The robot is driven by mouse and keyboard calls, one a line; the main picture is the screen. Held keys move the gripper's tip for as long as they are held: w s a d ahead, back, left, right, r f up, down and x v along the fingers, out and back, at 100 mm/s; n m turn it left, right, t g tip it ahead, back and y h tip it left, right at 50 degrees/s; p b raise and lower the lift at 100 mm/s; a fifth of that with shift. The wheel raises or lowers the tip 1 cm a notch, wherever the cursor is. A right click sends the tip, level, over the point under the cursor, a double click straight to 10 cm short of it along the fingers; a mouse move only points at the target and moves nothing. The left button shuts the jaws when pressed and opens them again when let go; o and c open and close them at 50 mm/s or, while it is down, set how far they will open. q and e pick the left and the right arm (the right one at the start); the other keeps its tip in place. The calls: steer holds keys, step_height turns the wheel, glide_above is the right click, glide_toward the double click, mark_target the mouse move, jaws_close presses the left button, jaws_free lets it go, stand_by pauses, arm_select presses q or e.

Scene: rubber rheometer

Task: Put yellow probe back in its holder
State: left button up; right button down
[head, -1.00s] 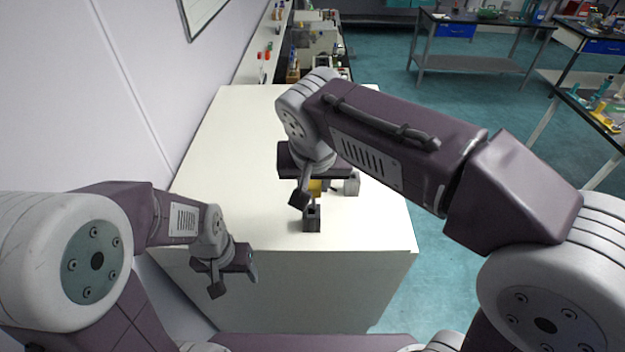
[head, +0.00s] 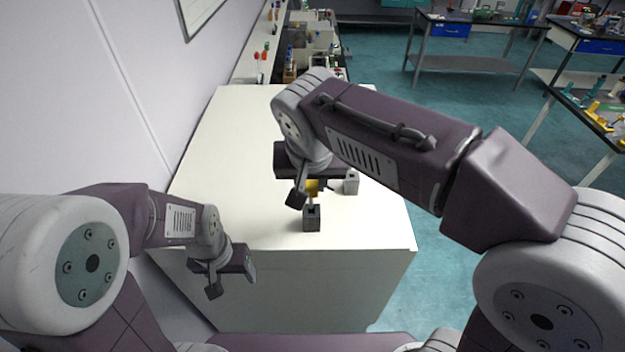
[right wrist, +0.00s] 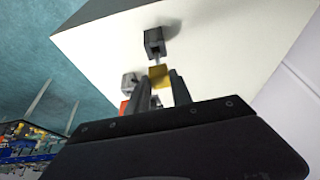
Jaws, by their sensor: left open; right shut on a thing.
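The yellow probe (head: 312,187) is held between the fingers of my right gripper (head: 310,192), above the white table; the arm partly hides it. In the right wrist view the yellow body (right wrist: 158,76) sits between the two fingers (right wrist: 162,88). Its thin grey tip points toward a dark grey block with an opening in its top (head: 312,222), also in the right wrist view (right wrist: 154,42). I cannot tell whether the tip is inside the opening. My left gripper (head: 232,281) is open and empty, off the table's front left edge.
A lighter grey block (head: 351,184) stands right of the probe; it shows in the right wrist view (right wrist: 129,84) beside something red (right wrist: 124,106). The white table (head: 220,150) is clear to the left. Cluttered benches stand behind and to the right.

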mark_target(311, 191)
stand_by(0.3)
steer(key=shift+f, duration=0.2)
steer(key=shift+f+b, duration=1.5)
steer(key=shift+s+f+b, duration=0.4)
steer(key=shift+f+b, duration=0.2)
steer(key=shift+s+f+b, duration=0.4)
steer(key=shift+f+b, duration=0.2)
steer(key=c, duration=1.1)
jaws_free()
steer(key=shift+s, duration=0.15)
steer(key=shift+o, duration=0.2)
steer(key=shift+r, duration=0.1)
